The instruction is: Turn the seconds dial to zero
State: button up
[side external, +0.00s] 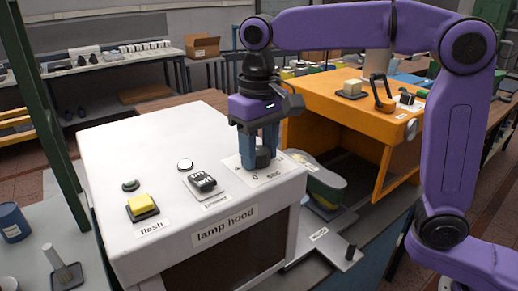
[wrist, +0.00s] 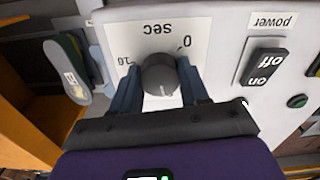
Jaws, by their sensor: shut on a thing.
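The seconds dial is a dark round knob (wrist: 160,74) on a white plate (wrist: 128,38) marked "sec", with a 0 and another number at its two sides. In the wrist view the lettering is upside down, with the 0 at right. My gripper (wrist: 159,80) is shut on the dial, with one blue finger on each side. In the side view my gripper (side external: 258,150) points straight down onto the dial (side external: 262,158) on top of the lamp hood (side external: 150,130). A small pale mark shows on the dial's near side in the wrist view; its exact setting is unclear.
A black power rocker switch (side external: 203,183) sits beside the dial plate. A yellow flash button (side external: 143,205) and small round buttons are farther left on the hood. A shoe form (side external: 322,185) stands right of the hood, before an orange cabinet (side external: 345,115).

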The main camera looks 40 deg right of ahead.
aim_at(259, 150)
jog(key=n, duration=1.3)
jog(key=o, duration=0.7)
jog(key=shift+r, duration=2.5)
